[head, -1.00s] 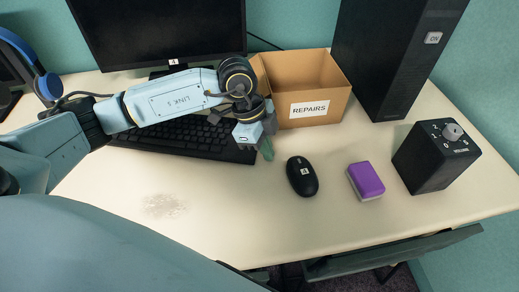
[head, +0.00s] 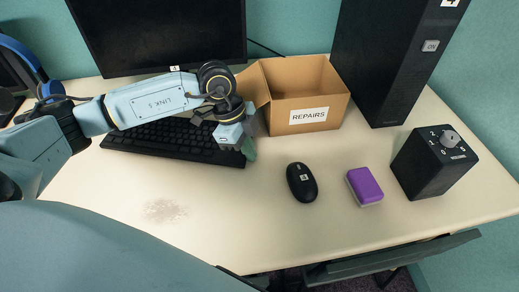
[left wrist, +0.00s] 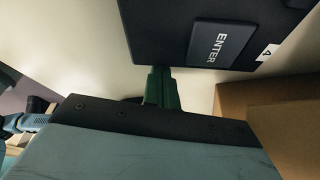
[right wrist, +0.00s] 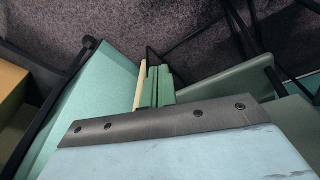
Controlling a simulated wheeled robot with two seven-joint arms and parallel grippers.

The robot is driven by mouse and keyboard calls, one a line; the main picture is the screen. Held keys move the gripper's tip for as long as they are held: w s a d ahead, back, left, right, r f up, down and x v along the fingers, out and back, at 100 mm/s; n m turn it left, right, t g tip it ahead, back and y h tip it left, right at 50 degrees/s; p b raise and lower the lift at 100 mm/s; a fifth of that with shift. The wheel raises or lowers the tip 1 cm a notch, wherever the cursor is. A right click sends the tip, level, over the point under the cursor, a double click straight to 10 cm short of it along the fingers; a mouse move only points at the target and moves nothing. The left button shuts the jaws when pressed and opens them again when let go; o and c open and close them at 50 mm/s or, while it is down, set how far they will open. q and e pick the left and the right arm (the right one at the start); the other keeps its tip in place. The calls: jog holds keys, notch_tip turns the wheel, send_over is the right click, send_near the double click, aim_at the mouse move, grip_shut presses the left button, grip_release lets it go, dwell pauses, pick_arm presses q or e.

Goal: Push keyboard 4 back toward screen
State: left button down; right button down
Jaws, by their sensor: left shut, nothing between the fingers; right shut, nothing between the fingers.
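Keyboard 4 (head: 150,141), black, lies on the desk below the dark screen (head: 155,35); my left forearm covers part of it. My left gripper (head: 250,149) is shut and empty at the keyboard's right end. In the left wrist view, its green fingertips (left wrist: 162,76) are at the edge of the keyboard (left wrist: 170,40), whose ENTER key and "4" label show. I cannot tell if they touch it. My right gripper (right wrist: 157,75) is shut and empty, seen only in the right wrist view, with carpet beyond.
A cardboard REPAIRS box (head: 300,100) stands just right of the left gripper. A mouse (head: 302,182), a purple-and-white block (head: 364,186), a black knob box (head: 433,162) and a tower (head: 393,60) stand further right.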

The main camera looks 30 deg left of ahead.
dwell(0.4)
